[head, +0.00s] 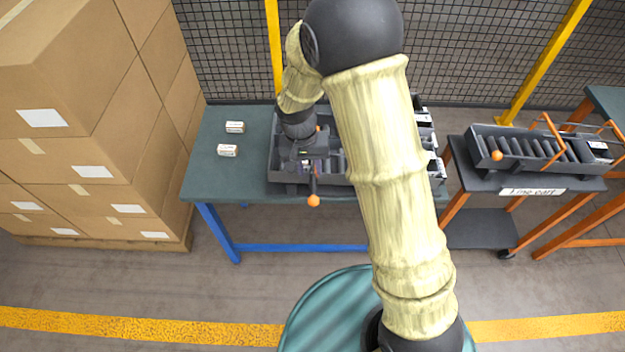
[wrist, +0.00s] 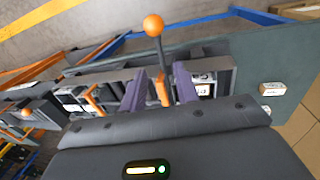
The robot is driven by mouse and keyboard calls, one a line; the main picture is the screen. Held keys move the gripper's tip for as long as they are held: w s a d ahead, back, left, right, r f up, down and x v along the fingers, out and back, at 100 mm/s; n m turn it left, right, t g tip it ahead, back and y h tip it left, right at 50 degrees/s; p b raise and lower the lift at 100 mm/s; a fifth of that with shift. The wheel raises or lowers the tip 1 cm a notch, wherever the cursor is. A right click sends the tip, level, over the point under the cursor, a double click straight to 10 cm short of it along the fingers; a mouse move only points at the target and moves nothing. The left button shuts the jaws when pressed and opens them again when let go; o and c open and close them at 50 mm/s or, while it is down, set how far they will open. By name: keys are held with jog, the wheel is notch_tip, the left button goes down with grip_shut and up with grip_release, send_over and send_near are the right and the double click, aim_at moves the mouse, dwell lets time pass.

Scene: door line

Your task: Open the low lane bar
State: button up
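A lane bar with an orange ball (wrist: 153,25) on a dark stem shows in the wrist view, its orange part (wrist: 163,90) lying between my fingers. In the head view the orange ball (head: 313,200) hangs at the front edge of a grey roller tray (head: 284,188) on the bench. My gripper (wrist: 158,88) has two purple fingers standing apart, one on each side of the bar, with a gap visible beside it. In the head view my gripper (head: 312,170) is over the tray front; its fingertips are hard to make out. My arm hides much of the tray.
The green bench (head: 205,180) bears two small white boxes (head: 235,127) (head: 228,150) at left. A cart (head: 470,178) with another roller tray (head: 530,150) stands at right. Stacked cartons (head: 120,140) stand at left, a mesh fence (head: 230,60) behind.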

aim_at(314, 187)
jog(key=f, duration=0.4)
jog(key=d+f, duration=0.1)
jog(key=f, duration=0.1)
jog(key=shift+f, duration=0.4)
grip_shut()
jog(key=shift+a, duration=0.1)
